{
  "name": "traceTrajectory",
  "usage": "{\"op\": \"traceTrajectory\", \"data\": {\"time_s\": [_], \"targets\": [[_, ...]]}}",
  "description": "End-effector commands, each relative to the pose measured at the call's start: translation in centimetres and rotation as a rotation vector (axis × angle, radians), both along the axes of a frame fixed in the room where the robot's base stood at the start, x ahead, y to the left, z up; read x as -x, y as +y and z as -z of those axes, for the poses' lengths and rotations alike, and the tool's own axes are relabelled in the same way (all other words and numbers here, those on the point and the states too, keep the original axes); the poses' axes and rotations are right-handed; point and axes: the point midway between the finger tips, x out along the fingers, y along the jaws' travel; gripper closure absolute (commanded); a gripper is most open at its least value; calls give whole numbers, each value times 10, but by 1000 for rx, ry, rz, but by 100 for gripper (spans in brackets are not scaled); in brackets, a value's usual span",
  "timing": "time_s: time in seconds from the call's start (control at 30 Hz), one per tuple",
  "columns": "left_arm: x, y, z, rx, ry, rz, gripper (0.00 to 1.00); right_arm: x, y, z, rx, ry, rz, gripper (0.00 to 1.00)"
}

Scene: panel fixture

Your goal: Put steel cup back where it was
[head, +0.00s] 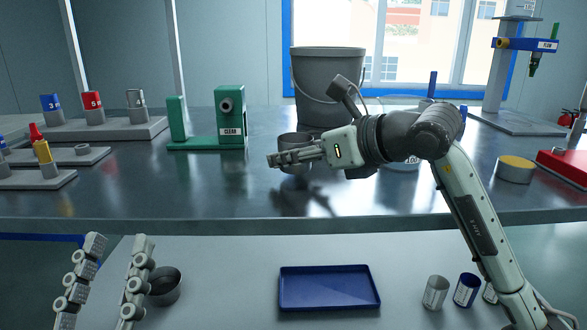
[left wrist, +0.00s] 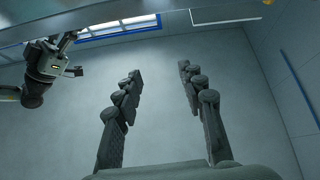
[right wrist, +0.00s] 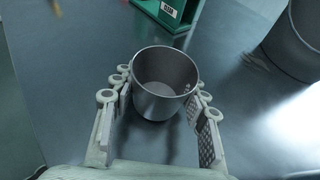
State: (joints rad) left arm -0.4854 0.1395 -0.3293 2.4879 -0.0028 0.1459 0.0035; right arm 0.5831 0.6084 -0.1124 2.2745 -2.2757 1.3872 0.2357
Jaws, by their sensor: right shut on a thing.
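The steel cup (head: 297,138) is upright between the fingers of my right gripper (head: 280,158), over the middle of the steel counter. The right wrist view shows the empty inside of the cup (right wrist: 165,72), with the right gripper's fingers (right wrist: 160,97) closed against both sides. I cannot tell whether its base touches the counter. My left gripper (head: 118,245) is open and empty at the lower left; its spread fingers also show in the left wrist view (left wrist: 158,75). A dark round cup (head: 164,288) stands on the lower table just right of the left gripper.
A grey bucket (head: 322,90) stands behind the steel cup. A blue tray (head: 329,287) and small cans (head: 436,292) sit on the lower table. The counter's front middle is clear.

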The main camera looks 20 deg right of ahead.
Motion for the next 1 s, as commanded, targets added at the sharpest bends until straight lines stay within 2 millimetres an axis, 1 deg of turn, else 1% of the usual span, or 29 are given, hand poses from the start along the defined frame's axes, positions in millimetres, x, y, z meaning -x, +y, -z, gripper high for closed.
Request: {"op": "traceTrajectory", "data": {"time_s": [0.03,0.1,0.23,0.43,0.63,0.67,0.7,0.8,1.0], "targets": [[3,3,-1,14,-47,-5,60,0,0,9,-1,0,0,88],[7,6,-9,29,-93,-9,60,0,0,12,-1,0,0,88],[10,7,-15,40,-124,-12,60,0,0,12,-1,-2,1,88],[10,7,-15,39,-123,-12,60,0,0,12,0,-1,1,88],[13,10,-18,51,-159,-14,60,0,0,16,0,-1,1,88],[13,10,-19,51,-161,-14,60,0,0,15,0,-1,1,53],[13,10,-19,51,-160,-14,60,0,0,15,0,-1,1,48],[13,10,-19,50,-159,-15,60,0,0,15,0,-1,1,35],[13,10,-18,50,-158,-15,60,0,0,15,0,0,1,35]]}}
